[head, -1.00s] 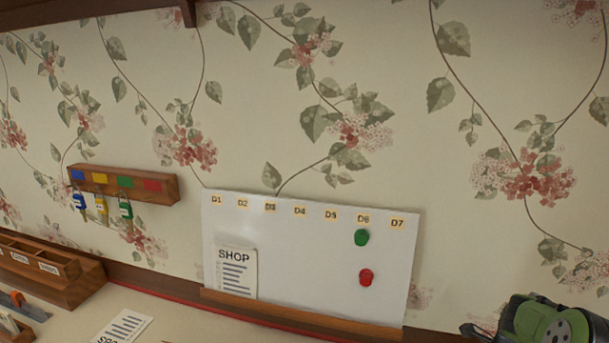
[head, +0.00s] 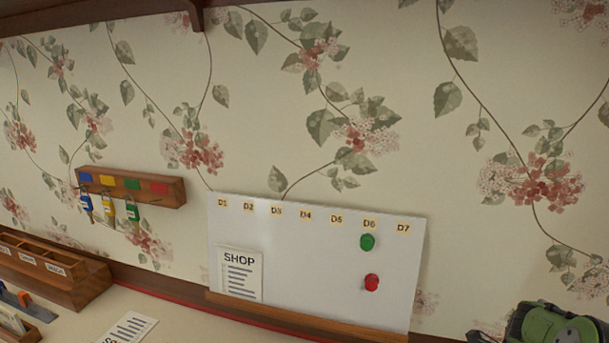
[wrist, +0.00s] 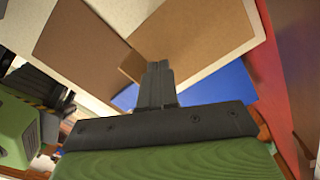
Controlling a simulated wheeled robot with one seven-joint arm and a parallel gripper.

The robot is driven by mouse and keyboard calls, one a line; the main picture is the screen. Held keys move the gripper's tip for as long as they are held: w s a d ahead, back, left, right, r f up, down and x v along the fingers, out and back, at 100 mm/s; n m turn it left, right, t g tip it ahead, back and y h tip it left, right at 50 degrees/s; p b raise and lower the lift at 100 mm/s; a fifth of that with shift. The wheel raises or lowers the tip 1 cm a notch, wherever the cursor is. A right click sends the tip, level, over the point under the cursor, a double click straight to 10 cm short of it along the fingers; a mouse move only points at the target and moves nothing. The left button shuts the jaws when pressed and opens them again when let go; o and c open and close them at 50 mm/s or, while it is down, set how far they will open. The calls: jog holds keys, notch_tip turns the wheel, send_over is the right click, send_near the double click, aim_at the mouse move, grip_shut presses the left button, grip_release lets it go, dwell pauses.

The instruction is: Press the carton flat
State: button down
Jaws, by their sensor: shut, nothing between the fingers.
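In the wrist view, flat brown panels (wrist: 85,45) that look like the carton lie beyond my gripper. A second brown panel (wrist: 205,25) adjoins them at the upper middle. My gripper (wrist: 158,66) is shut and empty, and its fingers overlap the panels in the picture. I cannot tell whether the fingertips touch the carton or how far its flaps are folded. The head view does not show the carton.
A blue surface (wrist: 228,84) and a red surface (wrist: 288,35) lie beside the panels. The head view shows a whiteboard (head: 310,265), a key rack (head: 158,190), a wooden organizer (head: 65,275) and a paper sheet (head: 130,327).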

jog(key=shift+f, duration=0.15)
dwell(0.4)
jog(key=shift+f+b, duration=0.8)
jog(key=shift+f, duration=0.1)
jog(key=shift+r, duration=0.2)
jog(key=shift+r+p, duration=1.8)
jog(key=shift+r, duration=0.6)
jog(key=shift+f, duration=0.1)
